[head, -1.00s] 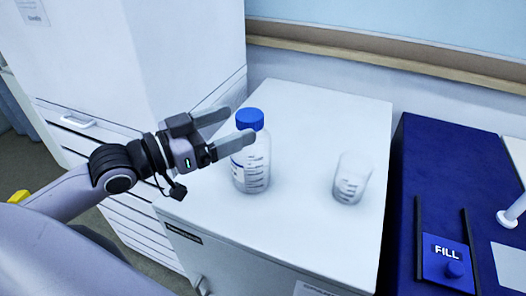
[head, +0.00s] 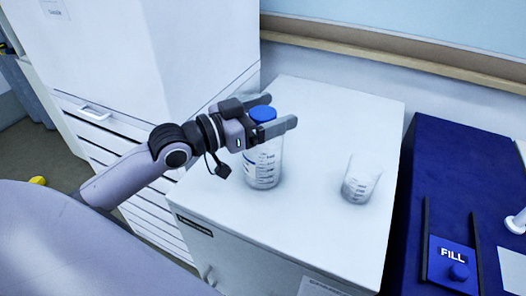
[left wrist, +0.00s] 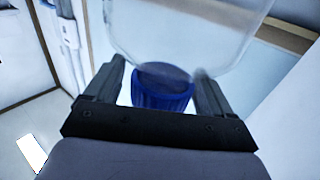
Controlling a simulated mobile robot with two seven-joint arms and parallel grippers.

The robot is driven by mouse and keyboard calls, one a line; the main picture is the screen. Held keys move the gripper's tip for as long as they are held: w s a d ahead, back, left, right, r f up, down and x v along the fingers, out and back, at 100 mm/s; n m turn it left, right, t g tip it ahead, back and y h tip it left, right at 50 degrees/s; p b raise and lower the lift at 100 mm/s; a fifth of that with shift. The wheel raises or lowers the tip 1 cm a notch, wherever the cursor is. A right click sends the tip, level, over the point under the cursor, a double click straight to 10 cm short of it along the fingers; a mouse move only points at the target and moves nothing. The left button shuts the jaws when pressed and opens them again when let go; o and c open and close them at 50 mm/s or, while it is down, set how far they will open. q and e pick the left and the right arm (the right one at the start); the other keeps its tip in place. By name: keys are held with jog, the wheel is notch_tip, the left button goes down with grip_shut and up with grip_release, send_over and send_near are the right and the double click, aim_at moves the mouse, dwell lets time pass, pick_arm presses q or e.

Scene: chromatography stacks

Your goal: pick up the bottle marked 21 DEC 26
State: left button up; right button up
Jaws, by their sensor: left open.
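A clear bottle (head: 262,168) with a blue cap (head: 262,114) stands upright on the white cabinet top in the head view. It has printed graduations; I cannot read a date on it. My left gripper (head: 281,111) is open, with its two fingers on either side of the cap. In the left wrist view the blue cap (left wrist: 163,86) sits between the fingers, with the clear bottle body (left wrist: 185,35) beyond it. Whether the fingers touch the cap is not clear. My right gripper is not in view.
A clear graduated beaker (head: 360,180) stands on the cabinet top (head: 320,130), right of the bottle. A dark blue unit with a FILL panel (head: 452,262) is farther right. A tall white cabinet (head: 200,50) rises behind my left arm. The cabinet top between bottle and beaker is clear.

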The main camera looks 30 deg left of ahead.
pick_arm(q)
jog(key=shift+w, duration=0.1)
grip_shut()
jog(key=shift+r, duration=0.15)
